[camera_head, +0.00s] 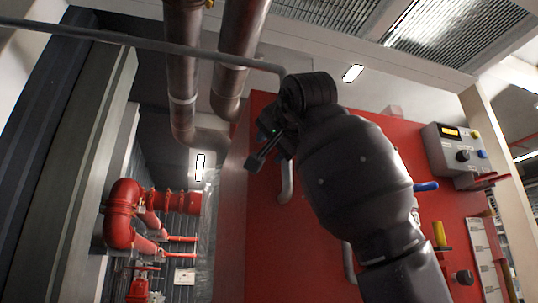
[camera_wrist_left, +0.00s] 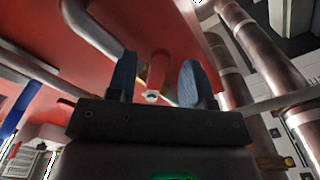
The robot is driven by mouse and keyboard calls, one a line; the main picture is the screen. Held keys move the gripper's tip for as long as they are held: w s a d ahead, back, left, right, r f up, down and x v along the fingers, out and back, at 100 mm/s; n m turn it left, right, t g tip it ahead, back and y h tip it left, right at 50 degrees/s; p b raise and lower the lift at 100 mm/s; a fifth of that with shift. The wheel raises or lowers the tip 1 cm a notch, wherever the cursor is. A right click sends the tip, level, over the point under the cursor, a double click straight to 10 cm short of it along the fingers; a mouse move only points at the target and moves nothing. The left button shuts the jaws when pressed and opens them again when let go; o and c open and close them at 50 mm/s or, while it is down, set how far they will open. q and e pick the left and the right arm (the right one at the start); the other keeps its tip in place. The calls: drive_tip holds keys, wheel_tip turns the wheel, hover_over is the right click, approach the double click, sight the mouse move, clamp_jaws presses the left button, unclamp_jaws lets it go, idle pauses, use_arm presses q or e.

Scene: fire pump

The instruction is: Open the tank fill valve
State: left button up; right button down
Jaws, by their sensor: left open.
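My left gripper (camera_head: 261,146) is raised in front of the red panel (camera_head: 262,205), near its upper left edge, in the head view. In the left wrist view its two blue-grey fingers (camera_wrist_left: 159,72) are apart. A metal pipe piece with a pale round end (camera_wrist_left: 152,96) shows between them; I cannot tell whether it touches either finger. A blue handle (camera_head: 427,186) sticks out right of my arm, and a yellow handle (camera_head: 440,234) is below it. No label marks the tank fill valve, so I cannot tell which part it is. My right gripper is not in view.
A thin grey pipe (camera_head: 130,38) runs across to behind my gripper. Thick brown pipes (camera_head: 183,85) hang to its left. A grey control box (camera_head: 455,150) is at right. Red piping (camera_head: 122,215) stands at lower left. Bent grey pipes (camera_head: 286,182) stand out from the panel.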

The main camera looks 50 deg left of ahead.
use_arm(q)
drive_tip(key=b+v, duration=0.1)
drive_tip(key=v, duration=0.5)
drive_tip(key=shift+s+d, duration=0.2)
drive_tip(key=shift+d, duration=0.2)
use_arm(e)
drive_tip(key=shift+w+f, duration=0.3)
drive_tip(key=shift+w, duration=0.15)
